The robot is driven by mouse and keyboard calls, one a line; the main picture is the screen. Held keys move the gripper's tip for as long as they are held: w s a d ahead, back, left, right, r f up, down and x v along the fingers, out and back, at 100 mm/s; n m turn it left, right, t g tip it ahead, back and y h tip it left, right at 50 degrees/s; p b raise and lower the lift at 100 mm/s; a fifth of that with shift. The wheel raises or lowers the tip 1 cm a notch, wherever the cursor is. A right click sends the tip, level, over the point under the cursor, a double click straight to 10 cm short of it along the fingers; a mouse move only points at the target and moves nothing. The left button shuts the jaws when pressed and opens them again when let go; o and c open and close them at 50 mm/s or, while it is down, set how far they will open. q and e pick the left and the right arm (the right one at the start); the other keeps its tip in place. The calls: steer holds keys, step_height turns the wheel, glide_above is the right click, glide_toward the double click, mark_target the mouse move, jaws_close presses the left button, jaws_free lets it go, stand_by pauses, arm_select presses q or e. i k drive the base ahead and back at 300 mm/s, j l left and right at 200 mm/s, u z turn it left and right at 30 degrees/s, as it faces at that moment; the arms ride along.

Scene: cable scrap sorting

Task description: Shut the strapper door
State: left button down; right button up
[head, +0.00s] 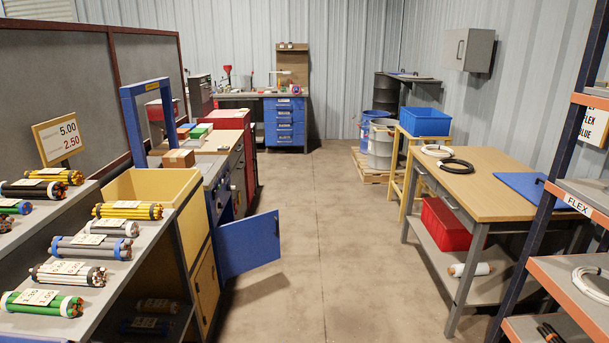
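The strapper (213,200) stands on the left side of the aisle, with a blue arch (130,120) above its top. Its blue door (248,245) stands open and juts out into the aisle to the right. A small dark handle shows near the door's free edge. The inside of the strapper is mostly hidden from this angle. Neither of my grippers shows in the head view.
A yellow cabinet (152,186) and a shelf with cable bundles (95,247) stand at the near left. A wooden table (487,190) and an orange-edged rack (560,275) stand on the right. The concrete floor (335,260) between is clear.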

mark_target(247, 244)
steer(key=i, duration=1.7)
steer(key=i+l+u, duration=0.1)
steer(key=i, duration=1.6)
